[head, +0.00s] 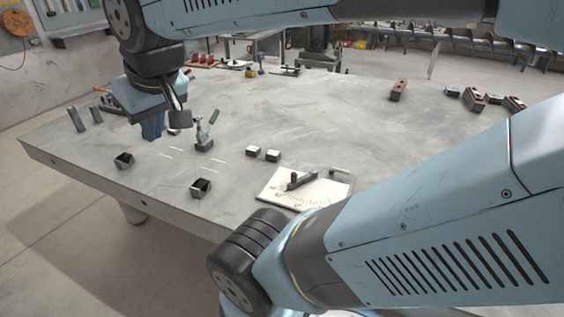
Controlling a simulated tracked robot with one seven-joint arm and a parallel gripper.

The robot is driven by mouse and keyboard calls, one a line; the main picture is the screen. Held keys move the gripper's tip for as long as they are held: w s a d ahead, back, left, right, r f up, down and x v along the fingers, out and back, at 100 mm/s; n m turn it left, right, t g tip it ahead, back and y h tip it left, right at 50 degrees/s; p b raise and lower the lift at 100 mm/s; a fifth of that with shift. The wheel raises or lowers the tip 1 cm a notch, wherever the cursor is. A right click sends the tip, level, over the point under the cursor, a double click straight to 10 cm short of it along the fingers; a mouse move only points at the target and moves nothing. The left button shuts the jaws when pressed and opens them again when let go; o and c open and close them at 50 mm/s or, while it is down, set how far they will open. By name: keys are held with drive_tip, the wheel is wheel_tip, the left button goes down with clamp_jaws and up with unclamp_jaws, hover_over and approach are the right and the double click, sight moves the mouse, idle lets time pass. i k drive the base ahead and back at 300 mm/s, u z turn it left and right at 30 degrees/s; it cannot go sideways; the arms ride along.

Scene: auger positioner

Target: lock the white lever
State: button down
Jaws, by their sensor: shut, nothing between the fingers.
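My gripper (180,120) hangs over the left part of the grey table, with its dark fingertips shut and empty. Just right of the fingertips stands a small metal toggle clamp (204,143) with a green handle (214,117) tilted up to the right. The gap between fingertips and clamp is small, and I cannot tell whether they touch. I cannot make out a clearly white lever; part of the area behind my gripper is hidden. A white board (330,192) with a printed scale lies near the front edge, with a dark pointer-like piece (299,181) on it.
Two open dark square blocks (201,188) and (124,160) sit near the front left edge. Brown blocks (398,90) lie at the back right. My arm covers the right foreground.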

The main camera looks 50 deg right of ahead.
sight(333, 171)
drive_tip(key=u, duration=0.25)
drive_tip(key=i, duration=0.15)
drive_tip(key=z, duration=1.9)
drive_tip(key=k, duration=0.15)
drive_tip(key=u, duration=0.55)
